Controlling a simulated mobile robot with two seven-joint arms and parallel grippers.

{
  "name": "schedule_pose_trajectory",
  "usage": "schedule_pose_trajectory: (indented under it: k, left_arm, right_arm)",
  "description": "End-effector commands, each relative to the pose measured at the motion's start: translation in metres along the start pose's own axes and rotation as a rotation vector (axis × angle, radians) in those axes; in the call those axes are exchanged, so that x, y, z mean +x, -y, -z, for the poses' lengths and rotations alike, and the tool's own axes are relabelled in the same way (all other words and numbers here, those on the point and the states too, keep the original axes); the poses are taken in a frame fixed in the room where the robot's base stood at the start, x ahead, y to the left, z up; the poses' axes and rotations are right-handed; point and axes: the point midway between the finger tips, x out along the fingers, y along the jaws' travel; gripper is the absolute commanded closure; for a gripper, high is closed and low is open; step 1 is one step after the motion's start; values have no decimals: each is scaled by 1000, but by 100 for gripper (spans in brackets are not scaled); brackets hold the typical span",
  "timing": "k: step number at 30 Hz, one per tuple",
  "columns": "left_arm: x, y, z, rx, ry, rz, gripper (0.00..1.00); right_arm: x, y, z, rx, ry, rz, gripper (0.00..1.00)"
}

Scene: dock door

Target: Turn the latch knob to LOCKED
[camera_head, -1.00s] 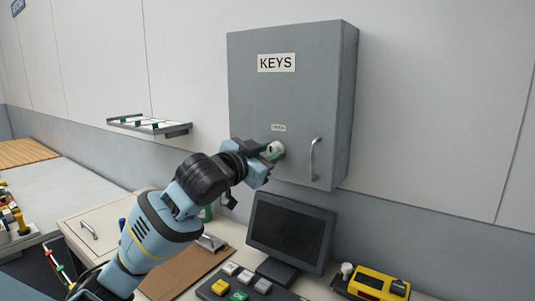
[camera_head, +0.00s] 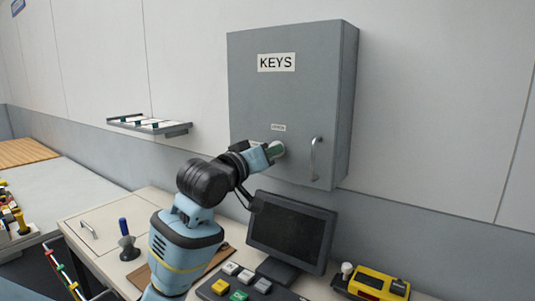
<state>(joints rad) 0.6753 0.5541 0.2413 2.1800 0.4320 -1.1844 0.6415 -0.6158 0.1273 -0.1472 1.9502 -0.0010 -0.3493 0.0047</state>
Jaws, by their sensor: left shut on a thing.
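A grey wall cabinet (camera_head: 290,100) labelled KEYS hangs on the wall with its door shut. Its round latch knob (camera_head: 279,150) is pale and sits low on the door, left of the bar handle (camera_head: 315,158). A small label (camera_head: 278,128) above the knob is too small to read surely. My left gripper (camera_head: 272,151) is shut on the knob, coming from the left, and its fingers hide part of it. A second small label left of the knob is mostly covered by the gripper. My right gripper is not in view.
A dark monitor (camera_head: 290,232) stands below the cabinet, close under my left forearm. A button panel (camera_head: 240,286), a yellow device (camera_head: 378,284) and a blue-handled stamp (camera_head: 126,242) are on the desk. A wall rack (camera_head: 150,125) is at left.

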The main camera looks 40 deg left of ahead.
Motion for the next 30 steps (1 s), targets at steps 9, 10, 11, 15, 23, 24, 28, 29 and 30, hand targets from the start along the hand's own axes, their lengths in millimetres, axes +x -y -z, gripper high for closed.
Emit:
schedule_pose_trajectory:
  k: [9, 10, 11, 15, 23, 24, 28, 29, 30]
  left_arm:
    - [0, -1, 0, -300, -10, 2, 94]
    - [0, -1, 0, -325, -11, 2, 94]
    - [0, -1, 0, -350, -12, 3, 94]
    - [0, -1, 0, -456, -15, 5, 94]
    - [0, -1, 0, -591, -19, 7, 94]
    - [0, -1, 0, -605, -19, 7, 94]
    - [0, -1, 0, -636, -21, 9, 94]
    - [0, -1, 0, -641, -21, 9, 94]
    - [0, -1, 0, -647, -21, 9, 94]
  right_arm:
    - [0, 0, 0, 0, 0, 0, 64]
    - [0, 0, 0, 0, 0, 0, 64]
    - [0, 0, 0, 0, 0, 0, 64]
    - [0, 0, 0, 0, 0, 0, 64]
    - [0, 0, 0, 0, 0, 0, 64]
    - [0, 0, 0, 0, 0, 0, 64]
    - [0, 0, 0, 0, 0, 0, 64]
    - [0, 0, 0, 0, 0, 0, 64]
    - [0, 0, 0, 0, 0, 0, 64]
